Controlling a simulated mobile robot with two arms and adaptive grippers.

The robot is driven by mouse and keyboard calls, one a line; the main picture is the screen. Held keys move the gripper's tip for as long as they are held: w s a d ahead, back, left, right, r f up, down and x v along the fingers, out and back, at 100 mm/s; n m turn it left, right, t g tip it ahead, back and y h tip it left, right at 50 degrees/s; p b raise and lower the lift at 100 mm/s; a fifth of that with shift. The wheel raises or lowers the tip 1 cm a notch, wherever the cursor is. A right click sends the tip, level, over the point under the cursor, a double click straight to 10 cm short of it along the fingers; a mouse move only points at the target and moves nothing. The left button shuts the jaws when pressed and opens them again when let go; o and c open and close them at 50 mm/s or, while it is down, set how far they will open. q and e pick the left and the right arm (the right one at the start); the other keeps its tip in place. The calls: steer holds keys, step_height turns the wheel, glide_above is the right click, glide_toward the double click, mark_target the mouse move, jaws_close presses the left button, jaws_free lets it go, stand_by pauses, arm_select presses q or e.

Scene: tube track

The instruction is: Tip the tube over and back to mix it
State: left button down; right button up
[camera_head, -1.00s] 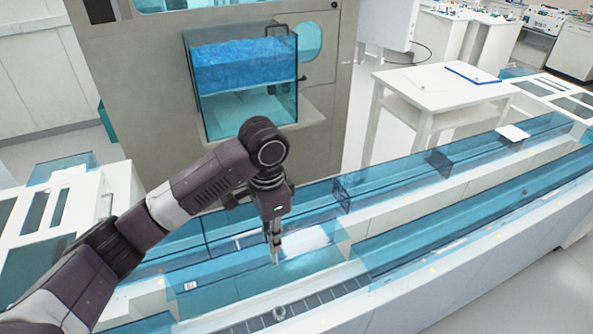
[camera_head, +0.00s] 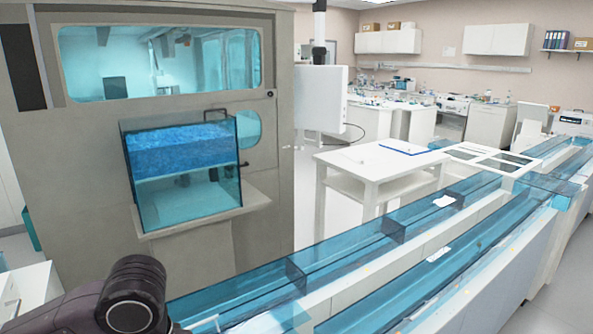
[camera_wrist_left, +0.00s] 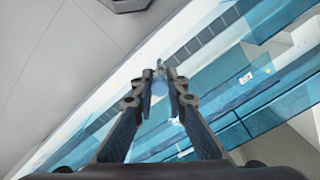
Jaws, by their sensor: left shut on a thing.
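In the left wrist view my left gripper (camera_wrist_left: 160,76) is shut on the tube (camera_wrist_left: 159,86), a small, pale bluish thing between the fingertips. Its far end is tiny, and I cannot tell its cap or contents. The tube and gripper appear to be above the blue-walled track. In the head view only my left arm's dark joint shows at the bottom left; the left gripper and tube are out of that picture. My right gripper is in neither view.
The track (camera_head: 345,257) with clear blue walls runs from bottom centre to the right. A blue-filled tank (camera_head: 185,170) stands on a shelf of the grey cabinet (camera_head: 80,150). A white table (camera_head: 375,165) stands behind the track. Clear floor shows between cabinet and table.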

arm_select(q)
steer(key=shift+n, duration=0.4)
steer(key=w+r+p, duration=0.1)
steer(key=r+p, duration=0.1)
steer(key=p, duration=0.1)
steer(key=w+r+p, duration=0.2)
steer(key=p, duration=0.2)
steer(key=shift+w+a, duration=0.2)
steer(key=shift+w, duration=0.1)
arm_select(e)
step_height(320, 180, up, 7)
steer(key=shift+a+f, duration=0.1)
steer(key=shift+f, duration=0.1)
arm_select(q)
steer(key=s+f+b, duration=0.5)
steer(key=b, duration=0.2)
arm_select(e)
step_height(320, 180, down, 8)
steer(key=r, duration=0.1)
arm_select(q)
steer(key=w+r+p, duration=0.5)
steer(key=p, duration=0.2)
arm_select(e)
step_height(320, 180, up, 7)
